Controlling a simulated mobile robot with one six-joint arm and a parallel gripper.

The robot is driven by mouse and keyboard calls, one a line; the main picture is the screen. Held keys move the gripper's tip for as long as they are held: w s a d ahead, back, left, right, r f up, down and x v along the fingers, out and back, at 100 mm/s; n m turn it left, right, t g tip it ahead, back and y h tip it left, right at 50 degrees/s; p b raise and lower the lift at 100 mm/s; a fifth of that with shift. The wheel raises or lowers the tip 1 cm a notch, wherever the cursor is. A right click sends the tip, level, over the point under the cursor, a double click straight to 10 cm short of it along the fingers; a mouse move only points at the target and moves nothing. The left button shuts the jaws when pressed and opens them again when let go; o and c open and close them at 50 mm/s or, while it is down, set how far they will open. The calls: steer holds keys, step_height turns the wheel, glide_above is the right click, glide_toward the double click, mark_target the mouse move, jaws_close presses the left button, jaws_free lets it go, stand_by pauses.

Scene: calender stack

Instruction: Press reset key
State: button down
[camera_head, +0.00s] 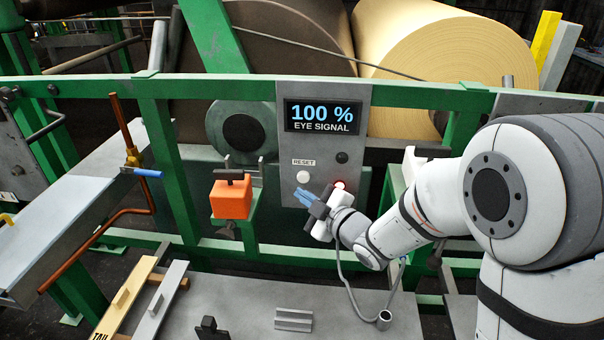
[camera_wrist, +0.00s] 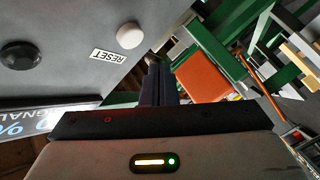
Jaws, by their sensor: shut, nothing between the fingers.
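The reset key is a round white button (camera_head: 303,177) on the grey control panel (camera_head: 296,120), just under a small RESET label (camera_head: 304,162). In the wrist view the white button (camera_wrist: 130,35) stands out from the panel beside the label (camera_wrist: 109,56). My gripper (camera_head: 301,195) is shut and empty, its blue-grey fingertips a little below the button in the head view. In the wrist view the fingers (camera_wrist: 153,75) lie beside the button, and I see no contact with it.
A dark knob (camera_head: 342,158) sits right of the button. A lit red lamp (camera_head: 339,185) is close to my wrist. The panel's screen (camera_head: 322,116) reads 100 % EYE SIGNAL. An orange block (camera_head: 231,197) stands left of the panel. Green rails (camera_head: 240,90) frame the area.

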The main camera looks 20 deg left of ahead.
mark_target(303, 177)
steer(key=shift+w+a, duration=0.2)
steer(key=shift+w, duration=0.45)
steer(key=shift+w+a, duration=0.2)
steer(key=shift+w, duration=0.4)
steer(key=shift+b, duration=0.45)
stand_by(0.7)
steer(key=shift+w+a, duration=0.1)
steer(key=shift+w, duration=0.25)
steer(key=shift+w+a+b, duration=0.15)
steer(key=shift+w+b, duration=0.3)
stand_by(0.6)
steer(key=shift+s, duration=0.1)
steer(key=shift+s+d+b, duration=0.25)
steer(key=shift+s+b, duration=0.35)
steer(key=shift+s, duration=0.15)
